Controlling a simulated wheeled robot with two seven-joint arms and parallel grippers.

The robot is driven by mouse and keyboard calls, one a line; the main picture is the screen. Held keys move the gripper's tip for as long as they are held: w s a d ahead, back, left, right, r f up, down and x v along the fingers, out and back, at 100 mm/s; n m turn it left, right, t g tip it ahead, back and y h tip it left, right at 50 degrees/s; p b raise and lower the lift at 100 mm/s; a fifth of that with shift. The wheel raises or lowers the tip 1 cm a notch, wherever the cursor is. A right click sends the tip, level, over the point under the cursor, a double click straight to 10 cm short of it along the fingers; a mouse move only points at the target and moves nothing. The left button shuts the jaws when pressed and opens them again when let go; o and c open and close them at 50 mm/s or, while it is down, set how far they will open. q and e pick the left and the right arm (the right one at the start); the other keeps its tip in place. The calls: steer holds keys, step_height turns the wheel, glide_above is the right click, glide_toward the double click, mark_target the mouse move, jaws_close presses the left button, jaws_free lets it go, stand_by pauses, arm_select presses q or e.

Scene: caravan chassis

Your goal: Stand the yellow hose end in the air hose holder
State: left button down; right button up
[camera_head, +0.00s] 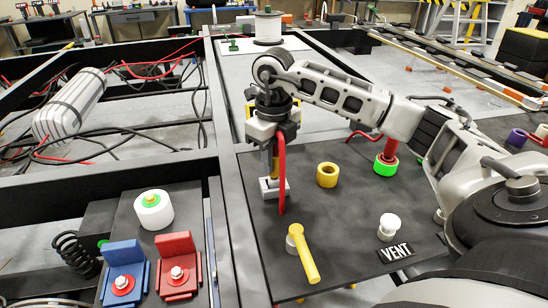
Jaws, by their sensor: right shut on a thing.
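My right gripper (272,188) comes in from the right, points down and is shut just above the dark plate, left of the yellow ring. A narrow yellow piece, likely the yellow hose end (275,164), shows between its fingers, mostly hidden by them. A red hose (282,175) hangs beside the fingers. The yellow ring-shaped holder (327,174) stands on the plate to the gripper's right, with a dark, empty-looking opening. A green ring holder (385,168) farther right has a red hose end (387,149) upright in it. My left gripper is out of view.
A yellow lever (304,256) and a white knob (389,225) by a VENT label (397,252) stand on the plate's near part. Blue (124,268) and red (178,264) brackets and a white roller (153,210) are at lower left. Dark chassis beams run alongside.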

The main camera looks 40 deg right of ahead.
steer(key=shift+f, duration=0.2)
steer(key=o, duration=1)
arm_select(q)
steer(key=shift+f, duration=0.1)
arm_select(e)
steer(key=shift+r, duration=0.15)
steer(key=shift+r, duration=0.3)
arm_select(q)
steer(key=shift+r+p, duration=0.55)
steer(key=shift+p, duration=0.7)
arm_select(e)
step_height(320, 180, up, 12)
steer(key=shift+f, duration=0.2)
